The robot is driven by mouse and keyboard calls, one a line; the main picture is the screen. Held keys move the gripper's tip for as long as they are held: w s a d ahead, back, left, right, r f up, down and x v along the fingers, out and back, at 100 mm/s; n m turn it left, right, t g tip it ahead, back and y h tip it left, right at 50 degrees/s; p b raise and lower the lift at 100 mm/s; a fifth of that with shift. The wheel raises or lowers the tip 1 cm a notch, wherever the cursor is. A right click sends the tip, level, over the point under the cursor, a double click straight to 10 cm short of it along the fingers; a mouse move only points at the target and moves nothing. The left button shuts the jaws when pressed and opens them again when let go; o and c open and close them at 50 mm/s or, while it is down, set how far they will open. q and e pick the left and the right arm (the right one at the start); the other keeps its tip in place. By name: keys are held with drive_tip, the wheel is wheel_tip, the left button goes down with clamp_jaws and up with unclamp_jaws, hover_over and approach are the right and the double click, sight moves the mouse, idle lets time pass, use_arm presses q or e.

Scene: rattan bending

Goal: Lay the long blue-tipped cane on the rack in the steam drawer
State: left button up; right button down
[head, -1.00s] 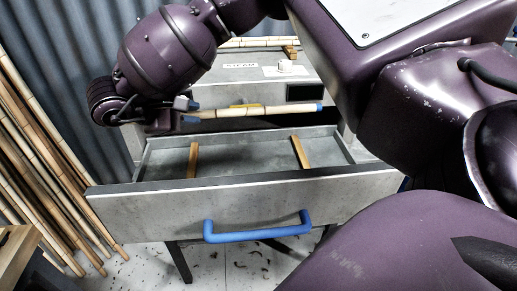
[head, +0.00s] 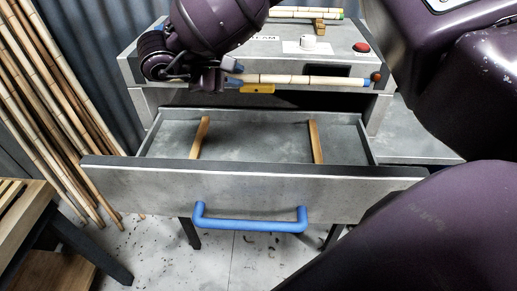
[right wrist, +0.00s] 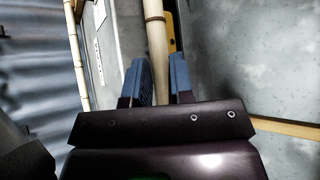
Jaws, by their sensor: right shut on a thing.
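The cane (head: 305,79) is pale with dark nodes and a blue tip at its right end. My right gripper (head: 233,74) is shut on it near its left end and holds it roughly level, in front of the steam cabinet. In the head view it appears above and behind the open drawer. The right wrist view shows the cane (right wrist: 157,45) between the two blue fingers. The grey steam drawer (head: 250,181) is pulled out. Its rack is two wooden bars, a left one (head: 201,137) and a right one (head: 315,141), both bare. My left gripper is out of view.
The cabinet (head: 160,67) carries a white knob (head: 314,43), a red button (head: 361,47) and more canes (head: 290,12) on top. Canes (head: 48,125) lean against the left wall. A wooden bench (head: 22,212) stands at lower left. The drawer's blue handle (head: 250,223) faces me.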

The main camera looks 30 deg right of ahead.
wheel_tip(320, 180, down, 17)
drive_tip(key=shift+r+b, duration=0.1)
drive_tip(key=shift+b, duration=0.8)
wheel_tip(320, 180, down, 3)
drive_tip(key=shift+r, duration=0.2)
drive_tip(key=shift+f, duration=0.3)
use_arm(q)
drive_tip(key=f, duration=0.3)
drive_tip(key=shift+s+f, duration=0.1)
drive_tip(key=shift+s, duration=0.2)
drive_tip(key=shift+b, duration=0.3)
use_arm(e)
drive_tip(key=c, duration=1)
unclamp_jaws()
